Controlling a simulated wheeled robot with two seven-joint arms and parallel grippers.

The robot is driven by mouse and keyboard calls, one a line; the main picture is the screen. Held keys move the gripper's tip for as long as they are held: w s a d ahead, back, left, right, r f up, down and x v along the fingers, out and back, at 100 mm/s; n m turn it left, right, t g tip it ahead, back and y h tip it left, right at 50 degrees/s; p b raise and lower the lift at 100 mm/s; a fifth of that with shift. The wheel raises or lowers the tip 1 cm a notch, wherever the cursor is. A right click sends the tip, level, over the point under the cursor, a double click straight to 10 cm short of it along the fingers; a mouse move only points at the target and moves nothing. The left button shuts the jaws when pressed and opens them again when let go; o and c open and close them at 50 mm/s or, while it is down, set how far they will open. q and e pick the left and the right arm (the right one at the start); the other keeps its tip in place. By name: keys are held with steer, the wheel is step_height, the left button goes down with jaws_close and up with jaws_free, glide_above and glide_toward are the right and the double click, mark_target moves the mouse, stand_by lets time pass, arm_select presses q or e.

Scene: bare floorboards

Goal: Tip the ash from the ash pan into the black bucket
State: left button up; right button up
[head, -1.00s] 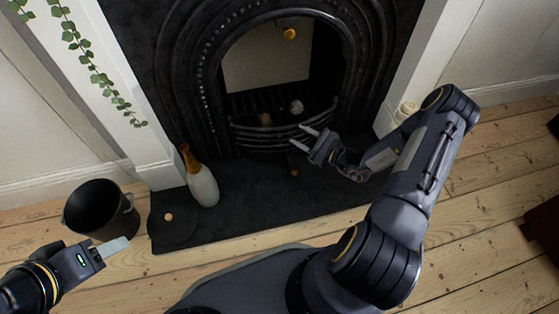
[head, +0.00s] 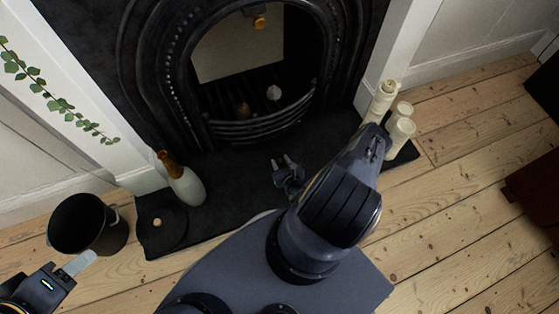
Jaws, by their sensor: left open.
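The black bucket (head: 108,238) stands on the floorboards at the left, upright and open at the top. My right gripper (head: 283,161) is over the dark hearth, just in front of the curved grate bars (head: 262,126). Its fingers point at the fireplace and look small and dark. I cannot tell whether they are apart or hold something. I cannot make out the ash pan in the shadow under the grate, and no ash shows.
A pale bottle with a brown neck (head: 187,188) stands on the hearth (head: 225,180). A round black disc with a small knob (head: 172,229) lies between it and the bucket. Cream candles (head: 400,133) stand at the hearth's right end.

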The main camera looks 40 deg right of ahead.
mark_target(277, 155)
steer(key=b+x, duration=0.3)
steer(key=x, duration=0.3)
steer(key=shift+w+d+f, duration=0.1)
steer(key=shift+w+f, duration=0.1)
steer(key=shift+w+d+f+b, duration=0.15)
steer(key=shift+w+b, duration=0.15)
steer(key=shift+w, duration=0.3)
steer(key=shift+c, duration=0.2)
jaws_close()
